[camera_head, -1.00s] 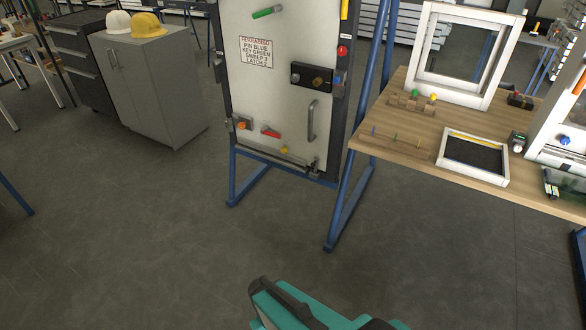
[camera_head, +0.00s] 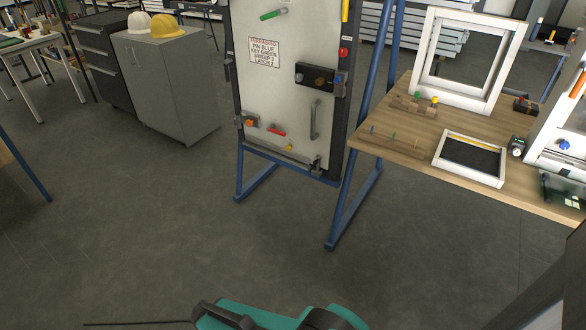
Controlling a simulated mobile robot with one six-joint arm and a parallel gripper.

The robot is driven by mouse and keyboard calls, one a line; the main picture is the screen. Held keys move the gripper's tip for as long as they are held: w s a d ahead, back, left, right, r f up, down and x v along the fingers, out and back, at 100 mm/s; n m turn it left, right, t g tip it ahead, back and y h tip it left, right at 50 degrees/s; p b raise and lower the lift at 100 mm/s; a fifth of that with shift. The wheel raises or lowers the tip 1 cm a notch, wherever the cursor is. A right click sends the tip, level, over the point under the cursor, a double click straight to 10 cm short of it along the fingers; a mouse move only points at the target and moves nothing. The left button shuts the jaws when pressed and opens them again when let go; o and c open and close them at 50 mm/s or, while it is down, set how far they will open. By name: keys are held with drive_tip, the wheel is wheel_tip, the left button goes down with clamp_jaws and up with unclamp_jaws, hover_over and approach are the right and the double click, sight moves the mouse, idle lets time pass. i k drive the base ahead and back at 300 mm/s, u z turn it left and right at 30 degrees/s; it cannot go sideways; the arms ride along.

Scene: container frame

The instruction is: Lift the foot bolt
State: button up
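A pale door panel (camera_head: 285,105) stands upright in a blue frame in the middle of the view. At its lower right corner is a small dark upright fitting (camera_head: 316,164), which looks like the foot bolt; it is too small to tell whether it is raised or lowered. A small yellow knob (camera_head: 290,147) sits on the door's bottom part, left of it. A vertical grey pull handle (camera_head: 315,119) is above. My gripper is not in view, so its opening and any hold are hidden.
A wooden bench (camera_head: 400,150) stands right of the door, its near corner close to the blue frame leg (camera_head: 350,205). A grey cabinet (camera_head: 165,85) with two helmets stands back left. The floor before the door is clear. Teal and dark parts of mine show along the bottom.

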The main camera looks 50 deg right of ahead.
sight(317, 162)
drive_tip(key=u, duration=0.45)
drive_tip(key=k, duration=1.4)
drive_tip(key=z, duration=0.75)
drive_tip(key=i, duration=1.45)
drive_tip(key=u, duration=0.5)
